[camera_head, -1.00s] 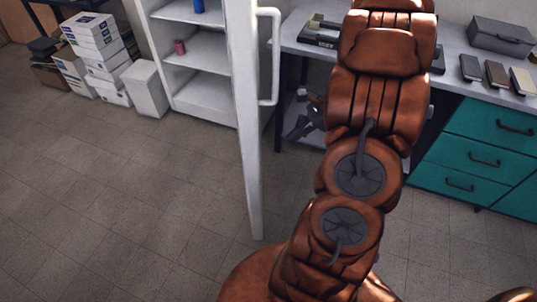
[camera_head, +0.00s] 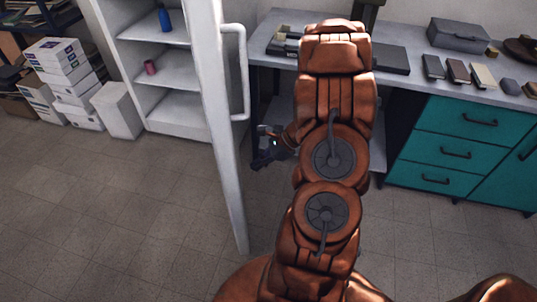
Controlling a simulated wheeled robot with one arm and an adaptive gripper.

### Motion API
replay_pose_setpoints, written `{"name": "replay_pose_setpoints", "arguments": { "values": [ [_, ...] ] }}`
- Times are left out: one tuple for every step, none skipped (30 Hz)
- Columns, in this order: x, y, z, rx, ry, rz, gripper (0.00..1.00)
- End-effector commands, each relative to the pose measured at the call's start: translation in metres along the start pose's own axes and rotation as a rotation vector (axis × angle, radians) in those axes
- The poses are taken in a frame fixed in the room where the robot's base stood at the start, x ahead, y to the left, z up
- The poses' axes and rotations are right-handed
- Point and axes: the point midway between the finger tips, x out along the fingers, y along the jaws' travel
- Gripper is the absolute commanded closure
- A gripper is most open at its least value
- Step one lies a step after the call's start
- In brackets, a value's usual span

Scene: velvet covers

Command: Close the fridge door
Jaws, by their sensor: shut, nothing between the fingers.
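The white fridge (camera_head: 172,115) stands open at the upper left, with its shelves showing. Its white door (camera_head: 212,110) stands swung out towards me, seen nearly edge-on, with a long handle (camera_head: 243,75) on its right side. My gripper (camera_head: 262,160) is dark and small in the picture, to the right of the door and lower than the handle. It is shut and empty. A gap shows between it and the door's edge. My arm hides part of the area to its right.
A blue bottle (camera_head: 164,18) and a pink can (camera_head: 151,67) stand on the fridge shelves. White boxes (camera_head: 62,75) are stacked at the left. A workbench with teal drawers (camera_head: 450,150) stands at the right. The floor (camera_head: 110,220) before the fridge is clear.

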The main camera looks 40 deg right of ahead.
Motion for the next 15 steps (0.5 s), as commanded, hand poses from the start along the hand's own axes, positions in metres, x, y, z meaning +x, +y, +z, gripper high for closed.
{"name": "replay_pose_setpoints", "arguments": {
  "values": [
    [0.005,0.001,0.009,-0.003,-0.001,0.004,1.0],
    [0.008,0.001,0.011,-0.003,-0.001,0.003,1.0],
    [0.011,0.001,0.015,-0.004,0.0,0.004,1.0],
    [0.013,0.001,0.017,-0.004,0.0,0.003,1.0],
    [0.016,0.001,0.019,-0.004,-0.001,0.003,1.0],
    [0.018,0.001,0.022,-0.004,0.0,0.003,1.0],
    [0.02,0.001,0.023,-0.004,-0.001,0.002,1.0],
    [0.021,0.001,0.025,-0.004,-0.001,0.001,1.0],
    [0.023,0.001,0.026,-0.005,0.0,0.001,1.0],
    [0.024,0.001,0.027,-0.005,0.0,0.001,1.0],
    [0.024,0.001,0.027,-0.005,0.0,0.001,1.0],
    [0.025,0.0,0.028,-0.005,0.0,0.0,1.0],
    [0.025,0.0,0.028,-0.005,0.0,-0.001,1.0],
    [0.025,0.0,0.028,-0.005,0.0,-0.001,1.0],
    [0.025,0.0,0.028,-0.005,0.0,-0.001,1.0]
  ]
}}
